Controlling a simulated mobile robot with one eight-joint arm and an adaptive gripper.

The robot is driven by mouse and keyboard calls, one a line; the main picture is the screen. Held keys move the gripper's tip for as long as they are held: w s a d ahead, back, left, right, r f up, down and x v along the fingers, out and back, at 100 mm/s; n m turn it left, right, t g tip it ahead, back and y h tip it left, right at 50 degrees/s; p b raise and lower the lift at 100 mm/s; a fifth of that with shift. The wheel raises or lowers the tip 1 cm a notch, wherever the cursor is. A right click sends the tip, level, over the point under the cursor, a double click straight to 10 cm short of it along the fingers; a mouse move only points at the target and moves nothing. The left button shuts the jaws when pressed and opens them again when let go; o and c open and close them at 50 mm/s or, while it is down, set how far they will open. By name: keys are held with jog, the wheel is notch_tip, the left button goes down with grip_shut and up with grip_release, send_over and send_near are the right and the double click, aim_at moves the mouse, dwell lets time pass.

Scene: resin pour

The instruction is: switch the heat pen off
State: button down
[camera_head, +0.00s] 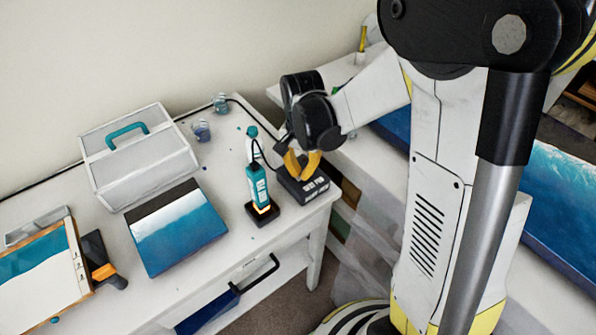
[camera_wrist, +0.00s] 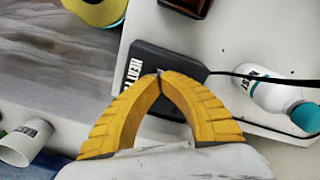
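The heat pen (camera_head: 258,184), teal and white, stands upright in a small dark stand (camera_head: 262,214) with an orange glow at its lower end. To its right is a black control box (camera_head: 318,186) with white lettering, near the table's right edge. In the wrist view the box (camera_wrist: 140,62) reads "HEAT" and a black cable leaves it. My gripper (camera_head: 301,174) is over the box. In the wrist view its yellow fingertips (camera_wrist: 160,75) meet over the box, with nothing clearly held. Any switch is hidden or too small to tell; I cannot tell whether the tips touch the box.
A white bottle with a teal cap (camera_wrist: 272,94) stands beside the box. A blue-and-white panel (camera_head: 178,230) and a grey case with teal handle (camera_head: 140,160) lie left of the pen. Two small cups (camera_head: 202,132) (camera_head: 220,104) stand near the wall. A drawer with a black handle is below.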

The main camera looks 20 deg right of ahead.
jog(key=shift+r+p, duration=2.45)
jog(key=shift+r, duration=1.05)
jog(key=shift+s+r+b, duration=0.2)
jog(key=shift+r+b, duration=0.1)
jog(key=shift+r, duration=0.05)
jog(key=s+r+n+t+b, duration=0.5)
jog(key=s+n+t+b, duration=0.2)
jog(key=s, duration=0.5)
jog(key=shift+s+r+n, duration=0.15)
jog(key=shift+s+n, duration=0.05)
jog(key=shift+n, duration=0.5)
